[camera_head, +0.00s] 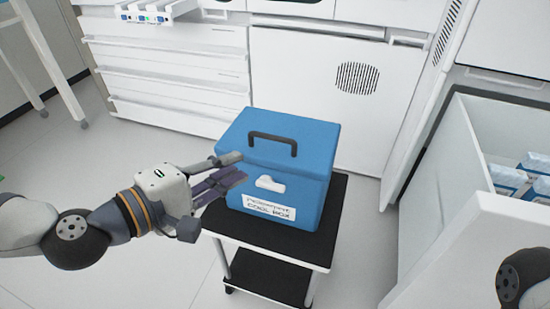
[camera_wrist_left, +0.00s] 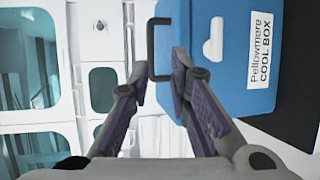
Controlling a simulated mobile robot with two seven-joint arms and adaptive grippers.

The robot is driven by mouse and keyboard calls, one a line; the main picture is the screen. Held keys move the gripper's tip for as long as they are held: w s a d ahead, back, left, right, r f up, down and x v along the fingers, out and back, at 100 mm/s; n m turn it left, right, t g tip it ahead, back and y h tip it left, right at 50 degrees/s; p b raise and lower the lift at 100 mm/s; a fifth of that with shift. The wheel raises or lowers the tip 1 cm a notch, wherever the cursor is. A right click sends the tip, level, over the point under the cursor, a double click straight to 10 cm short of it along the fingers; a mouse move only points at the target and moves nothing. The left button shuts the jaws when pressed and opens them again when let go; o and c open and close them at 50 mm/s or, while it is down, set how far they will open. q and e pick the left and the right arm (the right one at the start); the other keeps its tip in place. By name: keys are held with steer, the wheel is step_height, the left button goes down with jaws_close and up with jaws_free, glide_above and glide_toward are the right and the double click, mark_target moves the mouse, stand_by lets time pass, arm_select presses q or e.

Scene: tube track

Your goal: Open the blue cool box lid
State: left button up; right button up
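The blue cool box (camera_head: 308,184) stands on a small cart in the head view, its lid (camera_head: 320,133) shut. A black handle (camera_head: 272,138) is on top of the lid and a white latch (camera_head: 270,184) is on the front. My left gripper (camera_head: 236,167) is at the box's left front side, its fingers apart and empty. In the left wrist view, the open left gripper (camera_wrist_left: 161,64) shows with the black handle (camera_wrist_left: 152,45) beyond its fingertips, and the box (camera_wrist_left: 230,95) behind the right finger. My right gripper is out of view.
The cart (camera_head: 322,235) has a black top and a lower shelf. An open white drawer (camera_head: 435,255) with blue-and-white packs (camera_head: 508,182) stands at the right. White cabinets (camera_head: 175,75) line the back. Floor to the left of the cart is clear.

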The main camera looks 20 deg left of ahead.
mark_target(270, 139)
arm_select(q)
steer(key=shift+t, duration=0.3)
steer(key=b+x, duration=0.1)
steer(key=x, duration=0.3)
steer(key=b+x, duration=0.1)
steer(key=x, duration=0.3)
steer(key=a+x, duration=0.1)
steer(key=x, duration=0.3)
steer(key=shift+w+r+b, duration=0.35)
steer(key=shift+r+b, duration=0.05)
jaws_close()
